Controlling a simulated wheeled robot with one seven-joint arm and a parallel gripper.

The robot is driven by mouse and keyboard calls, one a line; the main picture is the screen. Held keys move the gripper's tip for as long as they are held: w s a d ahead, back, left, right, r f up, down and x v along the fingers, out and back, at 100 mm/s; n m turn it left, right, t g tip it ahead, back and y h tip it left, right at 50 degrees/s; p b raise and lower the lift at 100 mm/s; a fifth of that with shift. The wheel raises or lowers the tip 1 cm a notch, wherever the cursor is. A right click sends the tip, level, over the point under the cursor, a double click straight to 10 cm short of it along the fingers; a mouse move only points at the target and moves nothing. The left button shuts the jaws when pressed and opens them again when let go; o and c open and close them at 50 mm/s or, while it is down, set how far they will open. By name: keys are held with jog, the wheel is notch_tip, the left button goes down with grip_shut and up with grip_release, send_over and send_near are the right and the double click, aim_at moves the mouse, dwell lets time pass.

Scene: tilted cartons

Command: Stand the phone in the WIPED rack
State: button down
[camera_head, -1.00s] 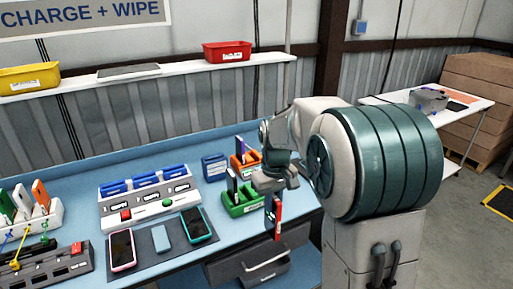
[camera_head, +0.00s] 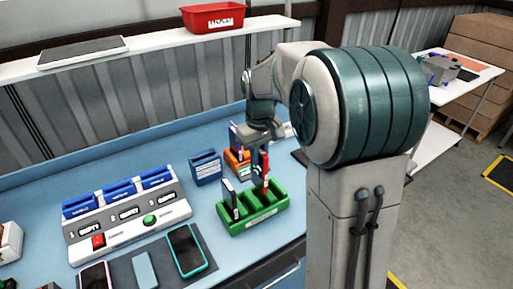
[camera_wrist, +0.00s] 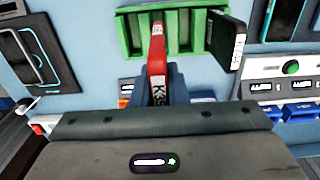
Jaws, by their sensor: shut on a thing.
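My gripper (camera_head: 262,158) is shut on a red-edged phone (camera_head: 265,182), which it holds upright with the lower end at the green rack (camera_head: 265,215). The phone (camera_wrist: 157,50) also shows in the wrist view between the blue fingers, its end overlapping the green rack (camera_wrist: 186,35). I cannot tell whether it touches the rack floor. A dark phone (camera_head: 229,200) stands in the rack's left slot in the head view. The rack's label is too small to read, so I cannot tell whether it says WIPED.
An orange rack (camera_head: 237,163) with items stands just behind the green one, and a blue box (camera_head: 205,168) is to its left. The white charging station (camera_head: 130,218) and a mat with a teal-edged phone (camera_head: 187,250) lie further left.

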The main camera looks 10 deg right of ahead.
aim_at(260, 176)
jog(key=shift+s+d+f+b, duration=0.1)
jog(key=shift+s+f+b, duration=0.1)
jog(key=shift+f+b, duration=2.35)
jog(key=shift+f, duration=1)
jog(key=shift+f, duration=0.3)
jog(key=c, duration=1.3)
grip_release()
jog(key=shift+c, duration=0.2)
notch_tip(260, 176, up, 14)
jog(key=shift+f+b, duration=0.1)
jog(key=shift+b, duration=0.25)
